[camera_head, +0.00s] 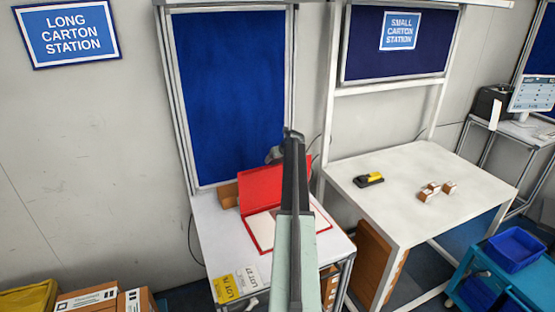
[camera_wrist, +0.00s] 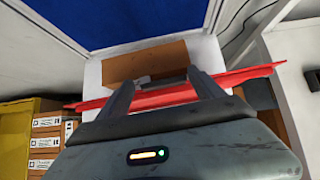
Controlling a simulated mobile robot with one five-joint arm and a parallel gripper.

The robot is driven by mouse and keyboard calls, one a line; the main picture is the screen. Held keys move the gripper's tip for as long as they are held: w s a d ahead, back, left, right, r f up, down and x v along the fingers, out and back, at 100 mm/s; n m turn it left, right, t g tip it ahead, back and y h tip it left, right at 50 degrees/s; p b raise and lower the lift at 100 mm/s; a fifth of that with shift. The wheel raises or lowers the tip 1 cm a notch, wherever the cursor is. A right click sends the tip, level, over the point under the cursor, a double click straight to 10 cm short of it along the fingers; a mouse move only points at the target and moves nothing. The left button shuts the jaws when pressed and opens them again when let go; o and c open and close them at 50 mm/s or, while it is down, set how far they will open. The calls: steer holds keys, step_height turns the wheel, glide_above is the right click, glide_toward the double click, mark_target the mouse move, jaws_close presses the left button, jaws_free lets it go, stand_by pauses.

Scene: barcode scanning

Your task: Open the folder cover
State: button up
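The red folder lies on the white table below the long carton sign. Its cover (camera_head: 262,187) stands raised at the back, and its base (camera_head: 255,236) lies flat with a white sheet on it. My arm hides part of the folder. In the wrist view, the cover (camera_wrist: 240,80) shows nearly edge-on, crossing at my gripper (camera_wrist: 163,77). The two fingers are apart, with red showing between them. I cannot tell whether a finger touches the cover. In the head view the fingers are mostly hidden behind my arm.
A brown box (camera_head: 228,195) stands behind the folder, by the blue board (camera_head: 232,95). Yellow and white lot cards (camera_head: 226,289) lie at the table's front. The table at right (camera_head: 385,205) holds a black-and-yellow tool (camera_head: 369,180) and small cartons (camera_head: 433,190).

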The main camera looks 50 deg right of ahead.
steer(key=shift+w+d+f, duration=0.1)
steer(key=shift+f, duration=0.05)
steer(key=s+a+r+p, duration=0.2)
steer(key=s+a, duration=0.1)
steer(key=s, duration=0.4)
steer(key=s+a+r+p, duration=0.1)
steer(key=s+a, duration=0.3)
steer(key=s, duration=0.2)
steer(key=shift+s+a+r+p, duration=0.2)
steer(key=shift+s+r+p, duration=0.15)
steer(key=shift+s+r, duration=0.05)
